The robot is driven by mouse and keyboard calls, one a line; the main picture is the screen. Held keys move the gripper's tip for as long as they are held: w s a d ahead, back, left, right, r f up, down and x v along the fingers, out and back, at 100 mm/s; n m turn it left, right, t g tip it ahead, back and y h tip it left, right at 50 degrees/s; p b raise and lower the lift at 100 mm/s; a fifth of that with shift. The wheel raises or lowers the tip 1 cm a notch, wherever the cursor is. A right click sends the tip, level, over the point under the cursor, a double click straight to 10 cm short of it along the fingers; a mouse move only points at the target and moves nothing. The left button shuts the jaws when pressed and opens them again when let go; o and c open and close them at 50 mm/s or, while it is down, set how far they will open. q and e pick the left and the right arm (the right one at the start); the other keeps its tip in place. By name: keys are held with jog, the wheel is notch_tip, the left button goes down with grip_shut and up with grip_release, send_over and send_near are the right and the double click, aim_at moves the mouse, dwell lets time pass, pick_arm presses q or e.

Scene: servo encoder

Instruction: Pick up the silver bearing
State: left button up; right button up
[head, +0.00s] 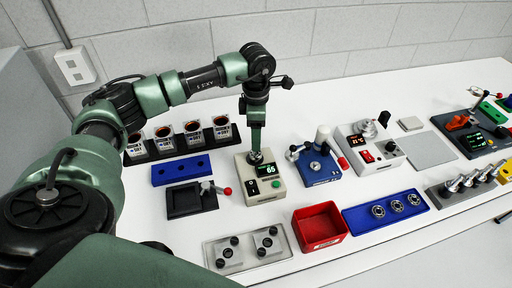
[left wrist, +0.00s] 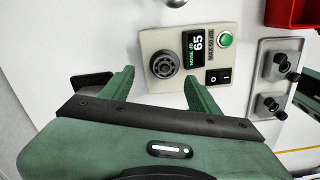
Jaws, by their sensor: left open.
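Silver ring-shaped bearings lie in a row in a blue tray (head: 429,202), right of the red bin: a left one (head: 378,211), a middle one (head: 397,206) and a right one (head: 414,200). My left gripper (head: 256,156) points down over the beige meter box (head: 281,184), well left of the bearings. In the left wrist view, its fingers (left wrist: 157,80) are apart with nothing between them, close to the box's dark round knob (left wrist: 163,64). No bearing shows in the left wrist view. My right gripper is not seen.
A red bin (head: 319,228) stands between the grey plate with black knobs (head: 248,248) and the blue tray. A blue lever device (head: 318,166) and a white temperature box (head: 369,148) stand behind. A row of metal parts (head: 468,183) lies right of the tray.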

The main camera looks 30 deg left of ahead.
aim_at(257, 155)
pick_arm(q)
jog(key=f+p, duration=0.1)
jog(key=f, duration=0.1)
jog(key=s+f+p, duration=0.1)
jog(key=shift+d+p, duration=0.3)
jog(key=shift+d, duration=0.05)
jog(key=shift+w+f+p, duration=0.2)
jog(key=shift+f+p, duration=0.1)
jog(key=shift+f, duration=1.25)
jog(key=shift+c, duration=1.2)
jog(key=c, duration=1)
grip_shut()
jog(key=shift+r, duration=0.15)
